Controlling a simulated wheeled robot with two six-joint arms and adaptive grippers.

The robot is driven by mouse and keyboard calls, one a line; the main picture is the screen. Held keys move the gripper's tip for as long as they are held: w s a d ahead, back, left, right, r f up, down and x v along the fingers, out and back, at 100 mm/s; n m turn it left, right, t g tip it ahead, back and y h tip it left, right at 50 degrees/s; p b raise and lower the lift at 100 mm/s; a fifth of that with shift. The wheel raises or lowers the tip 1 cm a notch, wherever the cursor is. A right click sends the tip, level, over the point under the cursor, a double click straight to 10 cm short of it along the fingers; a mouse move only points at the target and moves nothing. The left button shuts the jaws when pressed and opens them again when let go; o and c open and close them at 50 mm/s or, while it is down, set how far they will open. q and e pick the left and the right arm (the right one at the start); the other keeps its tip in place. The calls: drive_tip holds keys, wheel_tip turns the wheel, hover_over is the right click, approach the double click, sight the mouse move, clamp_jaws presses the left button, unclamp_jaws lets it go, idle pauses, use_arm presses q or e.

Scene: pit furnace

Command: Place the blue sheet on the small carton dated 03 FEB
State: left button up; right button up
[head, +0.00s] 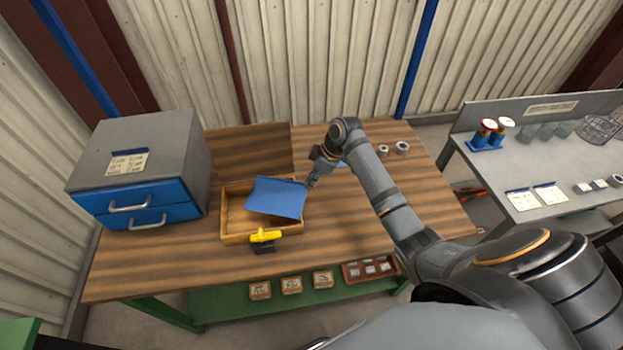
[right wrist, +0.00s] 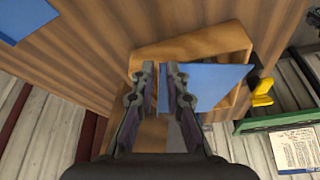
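A blue sheet (head: 277,197) is tilted over an open wooden box (head: 228,226) on the bench. My right gripper (head: 311,181) is at the sheet's right edge. In the right wrist view the sheet (right wrist: 218,82) reaches between the fingers (right wrist: 165,80), which look closed on its edge. Small cartons (head: 260,291), (head: 291,285) and (head: 322,280) sit on the green lower shelf (head: 235,312); their dates are too small to read. My left gripper is not in view.
A grey cabinet (head: 170,147) with blue drawers stands at the left of the wooden bench (head: 160,267). A yellow-topped object (head: 265,236) stands before the box. More blue (head: 342,164) shows behind my right gripper. A red tray (head: 368,269) is beside the cartons. The bench's front right is clear.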

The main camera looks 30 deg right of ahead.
drive_tip(key=shift+o, duration=0.9)
drive_tip(key=b+v, duration=0.2)
drive_tip(key=v, duration=1)
drive_tip(key=shift+b, duration=0.35)
drive_tip(key=shift+s+d+f, duration=0.1)
